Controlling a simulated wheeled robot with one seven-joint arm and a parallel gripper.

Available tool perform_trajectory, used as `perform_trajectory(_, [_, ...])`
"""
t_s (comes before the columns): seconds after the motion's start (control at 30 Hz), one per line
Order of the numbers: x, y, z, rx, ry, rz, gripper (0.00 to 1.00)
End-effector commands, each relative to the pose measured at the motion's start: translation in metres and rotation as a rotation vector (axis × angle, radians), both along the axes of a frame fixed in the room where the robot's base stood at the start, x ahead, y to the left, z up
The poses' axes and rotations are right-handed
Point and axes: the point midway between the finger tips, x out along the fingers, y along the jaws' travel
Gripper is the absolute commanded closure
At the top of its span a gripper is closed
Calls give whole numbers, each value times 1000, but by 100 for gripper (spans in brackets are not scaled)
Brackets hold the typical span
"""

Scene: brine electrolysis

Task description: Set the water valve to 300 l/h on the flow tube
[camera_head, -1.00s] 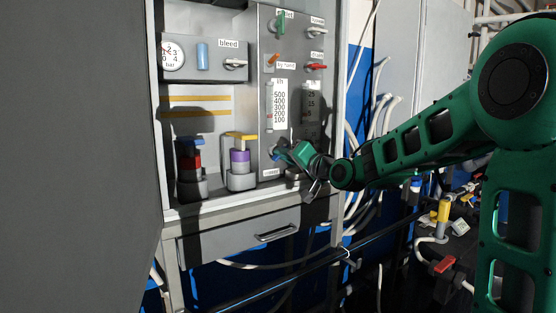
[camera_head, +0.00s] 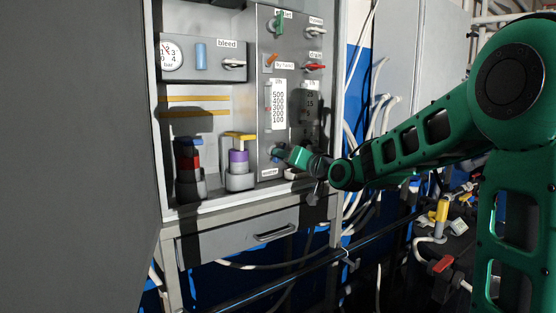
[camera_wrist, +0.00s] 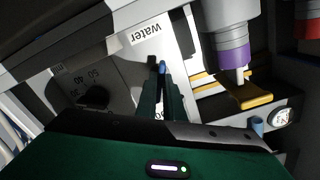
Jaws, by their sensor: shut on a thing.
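The flow tube (camera_head: 268,98) stands upright on the grey panel, beside a white scale (camera_head: 279,104) marked 100 to 500. I cannot read the float's level surely. The water valve's small blue handle (camera_wrist: 162,67) is below the tube, near the "water" label (camera_wrist: 144,34). My gripper (camera_head: 277,154) reaches it from the right in the head view. In the wrist view my gripper (camera_wrist: 157,70) has its narrow dark fingers close together, shut on the blue handle. The fingers hide most of the valve.
A second tube with a smaller scale (camera_head: 311,98) is to the right. A purple-banded piece with a yellow handle (camera_head: 239,158) and a red one with a blue top (camera_head: 188,160) stand left of my gripper. A drawer (camera_head: 250,236) lies below.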

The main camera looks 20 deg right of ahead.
Motion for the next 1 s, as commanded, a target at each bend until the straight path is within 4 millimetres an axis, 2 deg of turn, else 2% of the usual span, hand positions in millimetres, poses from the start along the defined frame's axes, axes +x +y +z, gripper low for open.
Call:
perform_trajectory(0.07, [1, -7, 5, -3, -12, -14, 100])
perform_trajectory(0.1, [1, -7, 5, -3, -11, -13, 83])
perform_trajectory(0.13, [1, -6, 5, -2, -10, -12, 75])
perform_trajectory(0.17, [1, -6, 4, -2, -9, -12, 73])
perform_trajectory(0.43, [0, -2, 2, 0, -4, -5, 73])
perform_trajectory(0.57, [-7, -4, 2, 0, -3, -3, 73])
perform_trajectory(1.0, [-79, -28, 2, 0, -4, -7, 73])
